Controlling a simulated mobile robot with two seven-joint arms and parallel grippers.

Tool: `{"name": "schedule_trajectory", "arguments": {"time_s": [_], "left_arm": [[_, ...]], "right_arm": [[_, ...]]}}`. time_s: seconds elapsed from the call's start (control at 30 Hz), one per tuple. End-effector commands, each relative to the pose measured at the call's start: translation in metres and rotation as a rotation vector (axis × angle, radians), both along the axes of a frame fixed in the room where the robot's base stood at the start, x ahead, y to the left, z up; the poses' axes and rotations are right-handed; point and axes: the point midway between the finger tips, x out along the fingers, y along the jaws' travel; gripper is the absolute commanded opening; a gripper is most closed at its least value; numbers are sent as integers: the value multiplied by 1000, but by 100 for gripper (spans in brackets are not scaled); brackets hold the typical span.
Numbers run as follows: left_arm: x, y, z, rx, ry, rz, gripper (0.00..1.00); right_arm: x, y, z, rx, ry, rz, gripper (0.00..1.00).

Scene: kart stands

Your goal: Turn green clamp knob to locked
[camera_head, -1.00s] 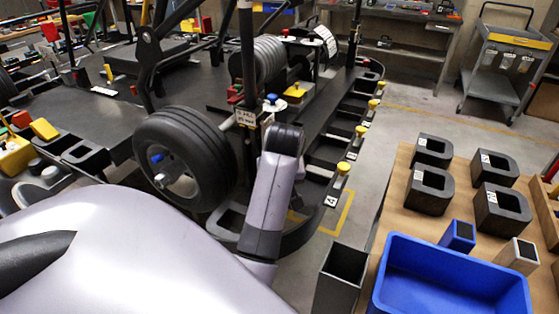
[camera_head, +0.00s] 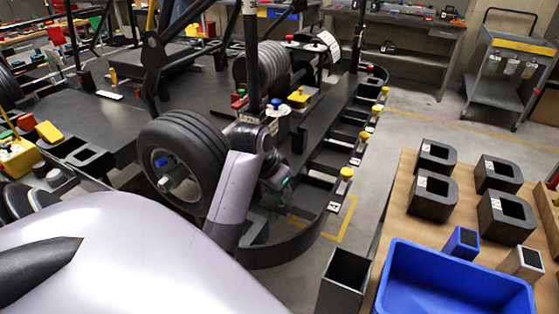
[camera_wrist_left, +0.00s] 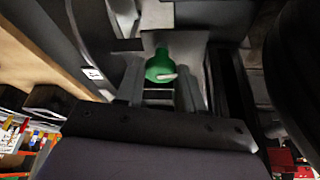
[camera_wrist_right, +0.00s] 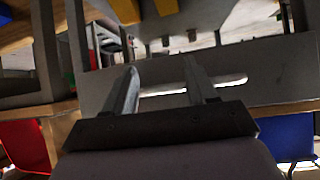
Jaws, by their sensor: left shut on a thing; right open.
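The green clamp knob (camera_wrist_left: 160,64) sits between the fingertips of my left gripper (camera_wrist_left: 160,82) in the left wrist view, with a pale pointer on its near side. My left gripper is shut on it. In the head view my left gripper (camera_head: 277,181) is low at the kart stand's near edge, right of the black wheel, with a bit of green at its tip. The knob's locked mark cannot be made out. My right gripper (camera_wrist_right: 160,78) is open and empty in the right wrist view; it is outside the head view.
A black wheel (camera_head: 182,160) stands close left of my left arm. Yellow-topped posts (camera_head: 346,174) line the stand's right edge. A blue bin (camera_head: 450,275) and several dark blocks (camera_head: 433,192) are on the wooden table at right. Open floor lies beyond.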

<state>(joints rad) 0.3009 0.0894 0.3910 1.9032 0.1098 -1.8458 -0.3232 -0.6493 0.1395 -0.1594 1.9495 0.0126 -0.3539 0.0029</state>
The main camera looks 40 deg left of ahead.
Motion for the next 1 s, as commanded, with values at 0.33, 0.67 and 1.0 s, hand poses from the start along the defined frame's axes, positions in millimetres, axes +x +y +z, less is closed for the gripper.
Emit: {"name": "schedule_trajectory", "arguments": {"time_s": [0.33, 0.67, 1.0], "left_arm": [[1, 1, 1, 1, -2, -119, 7], [1, 1, 1, 1, -3, -136, 7], [1, 1, 1, 0, -2, -134, 62]], "right_arm": [[0, 0, 0, 0, 0, 0, 57], [0, 0, 0, 0, 0, 0, 57], [0, 0, 0, 0, 0, 0, 57]]}}
